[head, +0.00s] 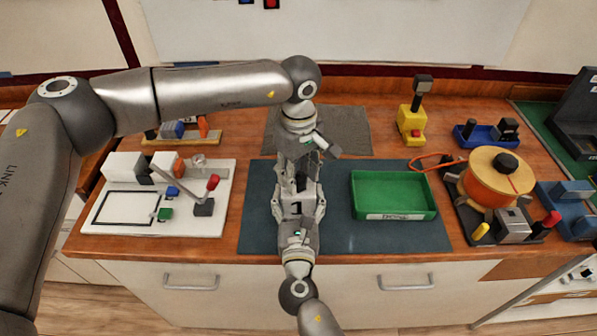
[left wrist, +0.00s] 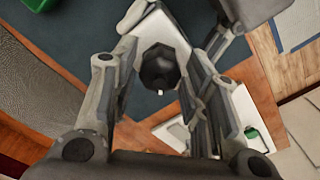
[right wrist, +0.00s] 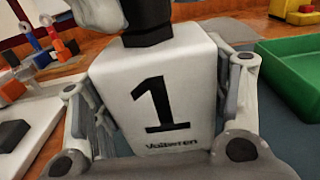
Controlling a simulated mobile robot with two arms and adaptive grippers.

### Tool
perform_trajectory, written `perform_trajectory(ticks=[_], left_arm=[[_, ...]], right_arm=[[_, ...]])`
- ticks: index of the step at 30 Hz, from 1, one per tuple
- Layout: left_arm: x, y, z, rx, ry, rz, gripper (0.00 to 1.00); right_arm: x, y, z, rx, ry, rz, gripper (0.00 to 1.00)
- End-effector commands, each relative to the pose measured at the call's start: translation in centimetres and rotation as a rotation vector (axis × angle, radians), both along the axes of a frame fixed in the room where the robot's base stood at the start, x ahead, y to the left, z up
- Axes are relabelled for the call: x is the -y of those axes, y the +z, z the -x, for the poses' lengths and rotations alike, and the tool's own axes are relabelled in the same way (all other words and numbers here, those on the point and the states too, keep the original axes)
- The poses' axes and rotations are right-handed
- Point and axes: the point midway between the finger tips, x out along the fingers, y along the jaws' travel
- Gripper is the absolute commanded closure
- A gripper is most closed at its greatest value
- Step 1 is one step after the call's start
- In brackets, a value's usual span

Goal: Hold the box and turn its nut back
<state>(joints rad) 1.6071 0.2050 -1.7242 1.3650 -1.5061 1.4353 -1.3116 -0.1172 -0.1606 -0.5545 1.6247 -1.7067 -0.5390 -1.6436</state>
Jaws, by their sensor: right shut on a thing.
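The white box (right wrist: 200,85), with a large black "1" on its face, stands upright on the dark mat. My right gripper (right wrist: 160,115) is shut on the box, with a finger on each side. A black faceted nut (left wrist: 158,68) sits on top of the box; it also shows at the top of the right wrist view (right wrist: 147,25). My left gripper (left wrist: 165,60) points down from above, its fingers open on both sides of the nut with gaps between. In the head view the grippers largely hide the box and nut.
A green tray (head: 393,217) stands right of the box on the dark mat (head: 255,225). A white board with blocks and a lever (head: 125,225) lies left. An orange reel (head: 492,195) on a dark base stands right. A yellow stand (head: 411,122) is behind.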

Motion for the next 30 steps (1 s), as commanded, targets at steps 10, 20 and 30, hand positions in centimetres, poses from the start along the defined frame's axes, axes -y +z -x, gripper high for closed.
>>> perform_trajectory(ticks=[10,20,30], left_arm=[[0.01,0.02,0.01,0.0,0.002,0.0,0.94],[0.04,-0.01,0.05,-0.002,0.099,0.001,0.94],[0.06,0.02,0.04,-0.002,0.383,0.001,0.94]], right_arm=[[0.03,-0.09,0.02,-0.002,-0.001,0.0,0.7],[0.03,-0.09,0.02,-0.002,-0.001,0.0,0.7],[0.03,-0.1,0.02,-0.002,-0.001,0.001,0.7]])
